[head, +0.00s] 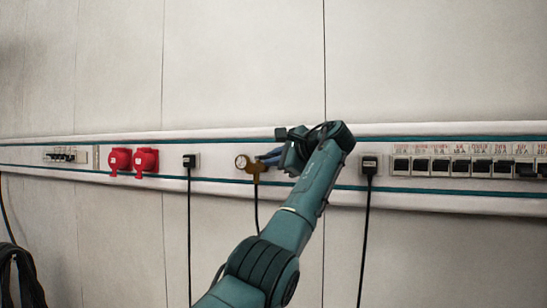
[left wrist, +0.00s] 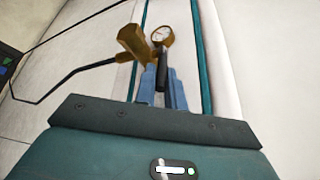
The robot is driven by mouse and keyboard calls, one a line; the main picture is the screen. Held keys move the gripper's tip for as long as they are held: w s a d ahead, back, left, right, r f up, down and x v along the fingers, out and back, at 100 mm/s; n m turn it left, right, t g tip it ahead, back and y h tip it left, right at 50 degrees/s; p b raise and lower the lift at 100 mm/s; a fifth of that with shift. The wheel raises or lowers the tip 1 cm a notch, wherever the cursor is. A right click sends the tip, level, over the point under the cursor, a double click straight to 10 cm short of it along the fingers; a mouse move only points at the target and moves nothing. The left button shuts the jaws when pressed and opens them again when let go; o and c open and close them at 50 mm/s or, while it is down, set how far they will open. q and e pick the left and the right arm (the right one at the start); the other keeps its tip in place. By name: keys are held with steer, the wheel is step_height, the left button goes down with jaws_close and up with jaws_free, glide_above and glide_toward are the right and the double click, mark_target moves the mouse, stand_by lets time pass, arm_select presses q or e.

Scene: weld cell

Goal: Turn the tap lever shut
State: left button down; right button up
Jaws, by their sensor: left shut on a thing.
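The brass tap (head: 254,168) with a round dial gauge (head: 241,162) sits on the wall rail, left of my left gripper (head: 268,157). In the left wrist view the brass tap body (left wrist: 134,46) and the gauge (left wrist: 161,35) are just beyond my fingertips. The dark tap lever (left wrist: 160,72) lies between the blue-grey fingers of my left gripper (left wrist: 163,82), which are shut on it. In the head view the lever is mostly hidden by the gripper. My right gripper is not in view.
A dark hose (head: 257,212) hangs from the tap. Another plug (head: 369,163) and a row of breakers (head: 460,166) are to the right. The wall above is bare.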

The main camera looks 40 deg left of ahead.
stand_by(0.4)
arm_select(q)
steer(key=c, duration=1.5)
jaws_free()
steer(key=v, duration=0.4)
steer(key=b+v, duration=0.1)
steer(key=v, duration=0.8)
steer(key=shift+w+d+f+b, duration=0.1)
steer(key=shift+w+b, duration=0.15)
steer(key=shift+b, duration=0.15)
